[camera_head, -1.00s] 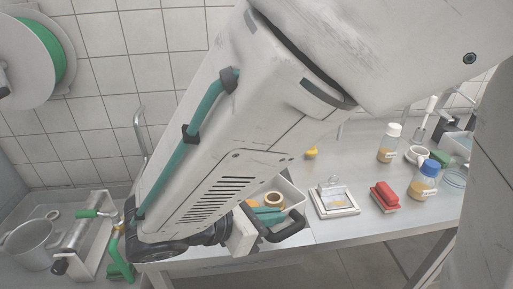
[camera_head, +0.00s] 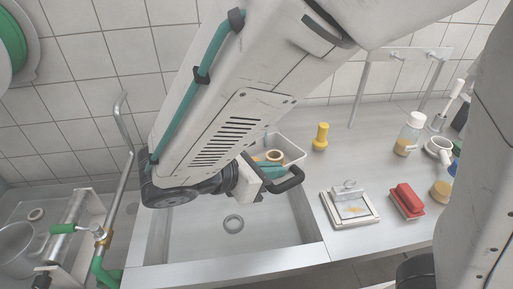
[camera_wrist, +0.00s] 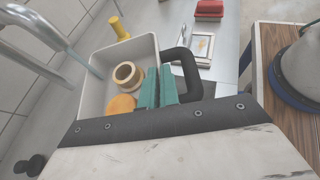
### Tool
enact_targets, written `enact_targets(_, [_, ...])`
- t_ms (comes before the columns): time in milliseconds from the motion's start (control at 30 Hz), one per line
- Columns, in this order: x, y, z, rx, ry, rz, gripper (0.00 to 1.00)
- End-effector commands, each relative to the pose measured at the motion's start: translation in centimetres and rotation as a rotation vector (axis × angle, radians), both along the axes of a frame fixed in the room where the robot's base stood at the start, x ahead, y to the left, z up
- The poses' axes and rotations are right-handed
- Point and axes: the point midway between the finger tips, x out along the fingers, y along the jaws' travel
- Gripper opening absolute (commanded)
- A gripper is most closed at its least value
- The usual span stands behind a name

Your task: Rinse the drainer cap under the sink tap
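My gripper (camera_wrist: 158,87) has two teal fingers close together over a white tub (camera_wrist: 90,92). Nothing shows clearly between them. In the tub lie a tan ring-shaped piece (camera_wrist: 127,74) and an orange round piece (camera_wrist: 121,104), left of the fingers and apart from them. I cannot tell which piece is the drainer cap. My arm hides part of the sink and tap.
On the right counter stand a yellow bottle (camera_head: 320,137), a scale-like white tray (camera_head: 350,208), a red block (camera_head: 407,200) and a white-capped bottle (camera_head: 408,135). A pot (camera_head: 15,245) and a green-handled valve (camera_head: 64,229) are at the left.

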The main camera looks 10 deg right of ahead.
Motion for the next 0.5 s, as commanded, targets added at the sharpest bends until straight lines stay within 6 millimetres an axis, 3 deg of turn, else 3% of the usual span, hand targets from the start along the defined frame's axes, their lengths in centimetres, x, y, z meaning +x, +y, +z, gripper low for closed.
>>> enact_targets(500, [5.4,-3.3,0.0,0.000,0.000,-0.004,0.00])
